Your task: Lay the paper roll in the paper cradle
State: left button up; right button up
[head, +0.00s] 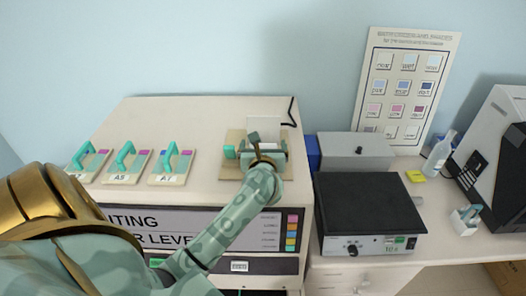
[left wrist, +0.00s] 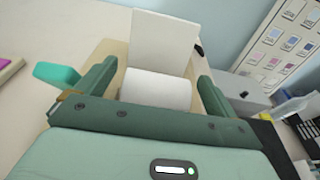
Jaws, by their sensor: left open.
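The white paper roll (left wrist: 155,89) lies on its side between the fingers of my left gripper (left wrist: 157,74) in the left wrist view. The gripper is open, with a finger at each end of the roll. A tan base board (head: 230,168) with a teal block (head: 229,152) and an upright white panel or sheet (head: 266,132) stands at the right of the bench-top cabinet. This looks like the paper cradle, and the roll is in front of the panel. My gripper hides the cradle's supports, so I cannot tell whether the roll rests in them. My right gripper is out of view.
Several slide holders with teal handles (head: 126,158) stand on the cabinet top (head: 200,118) to the left. A black-topped device (head: 367,201) and a grey box (head: 355,151) stand to the right. A black cable (head: 291,112) runs behind the cradle.

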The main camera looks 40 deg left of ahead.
pick_arm(q)
jog(key=b+v, duration=0.1)
jog(key=v, duration=1)
jog(key=shift+s+d, duration=0.2)
